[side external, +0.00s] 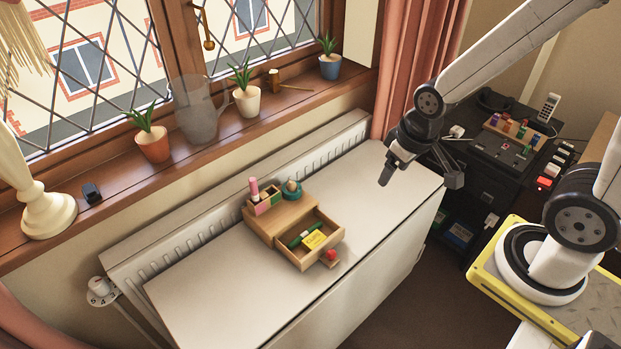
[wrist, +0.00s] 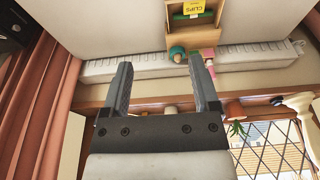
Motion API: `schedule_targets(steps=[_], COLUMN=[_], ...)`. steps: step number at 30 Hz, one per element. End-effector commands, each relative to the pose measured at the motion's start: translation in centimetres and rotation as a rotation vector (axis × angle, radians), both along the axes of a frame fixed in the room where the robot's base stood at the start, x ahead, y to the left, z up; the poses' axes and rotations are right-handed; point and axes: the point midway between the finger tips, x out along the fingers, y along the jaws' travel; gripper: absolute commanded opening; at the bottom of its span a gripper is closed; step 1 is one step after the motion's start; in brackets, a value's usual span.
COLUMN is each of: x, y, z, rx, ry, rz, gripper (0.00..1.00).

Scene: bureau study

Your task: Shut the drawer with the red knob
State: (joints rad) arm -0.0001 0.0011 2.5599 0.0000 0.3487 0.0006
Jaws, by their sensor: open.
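The small wooden drawer (side external: 308,264) stands pulled out of its wooden box (side external: 279,219) on the white table. Its red knob (side external: 331,255) is on the front, facing right and toward the viewer. The drawer holds a yellow box marked CLIPS (side external: 313,239) and a green item (side external: 299,241). In the wrist view the drawer (wrist: 211,17) is upside down at the top edge, and its front and knob are out of frame. My gripper (side external: 419,182) is open and empty, above the table's right end, apart from the drawer. It also shows in the wrist view (wrist: 160,62).
A radiator (side external: 205,232) runs behind the white table (side external: 225,297). The table is clear right of the drawer. Plants line the windowsill.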

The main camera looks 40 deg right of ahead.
Motion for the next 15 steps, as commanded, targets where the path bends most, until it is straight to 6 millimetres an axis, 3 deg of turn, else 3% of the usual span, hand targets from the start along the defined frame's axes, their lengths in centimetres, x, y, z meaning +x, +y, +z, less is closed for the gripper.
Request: schedule_targets(steps=[8,15], x=[0.9,2.6], y=[0.5,1.8], z=[-1.4,-4.9], rx=[0.007,0.029], ry=[-0.011,-0.044], rz=[-0.014,-0.051], gripper=[0.78,0.78])
